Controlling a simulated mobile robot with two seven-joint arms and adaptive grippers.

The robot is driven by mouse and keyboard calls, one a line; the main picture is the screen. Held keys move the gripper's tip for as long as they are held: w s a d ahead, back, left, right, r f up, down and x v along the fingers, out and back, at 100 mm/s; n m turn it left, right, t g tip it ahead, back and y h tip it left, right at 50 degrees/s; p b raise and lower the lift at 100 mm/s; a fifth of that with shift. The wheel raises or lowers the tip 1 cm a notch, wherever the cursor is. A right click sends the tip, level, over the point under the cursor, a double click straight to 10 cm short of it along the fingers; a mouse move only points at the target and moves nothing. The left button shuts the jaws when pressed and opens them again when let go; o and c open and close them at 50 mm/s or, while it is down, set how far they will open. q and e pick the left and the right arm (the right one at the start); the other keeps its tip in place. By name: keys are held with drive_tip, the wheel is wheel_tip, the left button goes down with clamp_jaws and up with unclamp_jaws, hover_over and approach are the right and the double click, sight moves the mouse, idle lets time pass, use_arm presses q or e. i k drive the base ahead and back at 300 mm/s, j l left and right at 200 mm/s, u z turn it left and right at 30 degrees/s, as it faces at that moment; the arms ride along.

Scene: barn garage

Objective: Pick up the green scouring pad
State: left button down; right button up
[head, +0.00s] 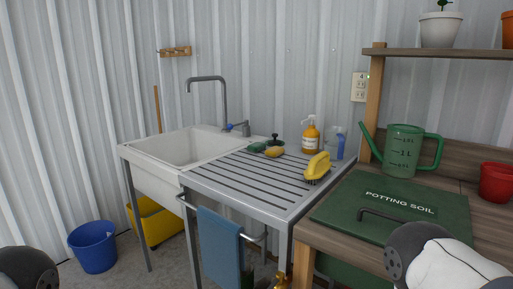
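The green scouring pad (257,147) appears as a small dark green piece at the back left of the slatted metal drainboard (238,177), close to the sink's right rim. It lies beside a yellow sponge-like item (274,152) and a dark round item with a knob (276,142). Its exact shape is too small to make out. Neither gripper shows in the head view. Only rounded parts of my arms show at the bottom left and bottom right corners, well apart from the pad.
The white sink (160,172) has a tall faucet (224,100). A workbench with a green potting-soil lid (395,207) adjoins at right. The drainboard's front is clear.

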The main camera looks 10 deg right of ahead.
sight(258, 146)
drive_tip(key=i+j, duration=0.15)
drive_tip(key=j, duration=0.2)
drive_tip(key=i+j+z, duration=0.15)
drive_tip(key=j, duration=0.2)
drive_tip(key=i+j, duration=0.1)
drive_tip(key=j, duration=0.3)
drive_tip(key=i+j+z, duration=0.15)
drive_tip(key=j, duration=0.2)
